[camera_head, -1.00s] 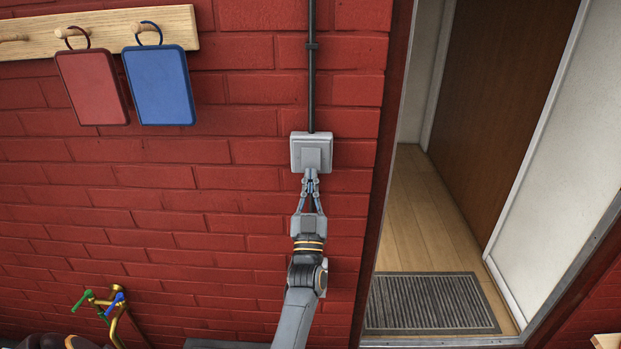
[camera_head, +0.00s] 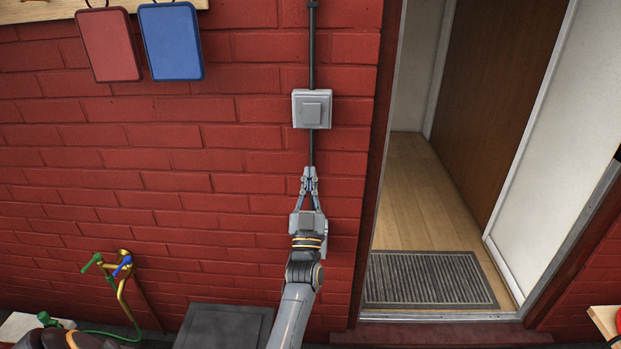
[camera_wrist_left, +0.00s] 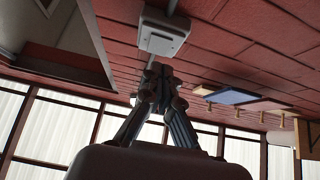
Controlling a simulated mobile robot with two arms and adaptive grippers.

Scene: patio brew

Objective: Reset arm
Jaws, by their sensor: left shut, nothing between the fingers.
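My left gripper (camera_head: 309,172) is shut and empty. It points up along the red brick wall, in front of the dark vertical conduit. A grey wall switch box (camera_head: 312,109) with a square button is just above the fingertips, with a gap between them. In the left wrist view the shut fingers (camera_wrist_left: 160,72) point toward the same switch box (camera_wrist_left: 163,35). My right gripper is not in view.
A red board (camera_head: 108,45) and a blue board (camera_head: 171,41) hang from a wooden rail at the upper left. A brass tap (camera_head: 123,272) is at the lower left. An open doorway with a grey mat (camera_head: 430,280) is at the right.

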